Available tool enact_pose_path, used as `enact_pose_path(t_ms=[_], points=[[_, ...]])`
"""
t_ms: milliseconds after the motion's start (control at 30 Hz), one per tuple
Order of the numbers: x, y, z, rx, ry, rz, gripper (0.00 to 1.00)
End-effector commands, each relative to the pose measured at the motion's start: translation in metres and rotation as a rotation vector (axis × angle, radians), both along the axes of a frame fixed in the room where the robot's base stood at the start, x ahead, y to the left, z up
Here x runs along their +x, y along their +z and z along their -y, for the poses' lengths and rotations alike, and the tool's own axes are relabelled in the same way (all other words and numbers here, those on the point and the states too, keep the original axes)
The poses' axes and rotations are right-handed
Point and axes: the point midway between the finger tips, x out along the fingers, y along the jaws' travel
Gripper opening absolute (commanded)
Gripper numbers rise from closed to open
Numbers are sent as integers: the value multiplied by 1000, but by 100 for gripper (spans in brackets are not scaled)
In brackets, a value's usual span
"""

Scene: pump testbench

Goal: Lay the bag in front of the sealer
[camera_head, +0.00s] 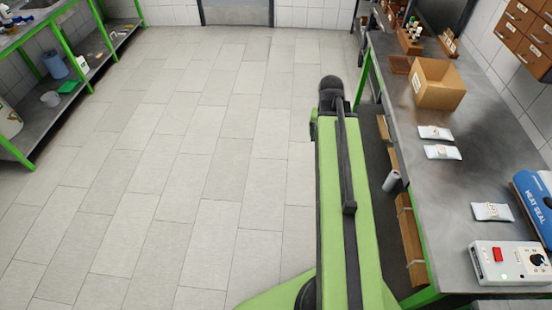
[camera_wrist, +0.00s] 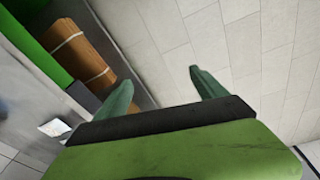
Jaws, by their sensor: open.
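My gripper (camera_wrist: 160,84) shows in the wrist view with its two green fingers apart and nothing between them. It is over the floor beside the bench. In the head view I cannot make out its fingers. The blue heat sealer (camera_head: 536,205) lies at the bench's right edge, partly cut off. One white bag (camera_head: 492,211) lies flat on the bench just left of the sealer. Two more white bags, one (camera_head: 435,132) behind the other (camera_head: 442,152), lie farther back. A small white bag (camera_wrist: 55,127) shows on the bench in the wrist view; I cannot tell which one.
A white control box (camera_head: 510,262) with a red switch stands at the bench's near end. An open cardboard box (camera_head: 438,84) stands farther back on the bench (camera_head: 415,205). Brown bundles (camera_wrist: 82,55) lie under the bench. A green-legged shelf stands far left. The floor between is clear.

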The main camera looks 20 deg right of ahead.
Motion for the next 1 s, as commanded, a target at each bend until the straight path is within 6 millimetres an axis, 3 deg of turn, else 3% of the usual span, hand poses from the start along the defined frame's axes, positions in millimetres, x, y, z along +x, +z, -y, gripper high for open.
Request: enact_pose_path(t_ms=[33, 100, 200, 300, 367, 500, 667, 767, 1000], points=[[16, -1, -59, 20, 137, -15, 81], [29, -1, -128, 45, 313, -36, 81], [32, -2, -209, 73, 519, -65, 81], [28, -2, -263, 93, 660, -84, 81], [26, -2, -288, 99, 710, -92, 81], [24, -2, -304, 104, 747, -99, 81], [24, -2, -303, 104, 743, -97, 81], [24, -13, -302, 104, 742, -97, 81], [25, -8, -302, 104, 741, -97, 79]])
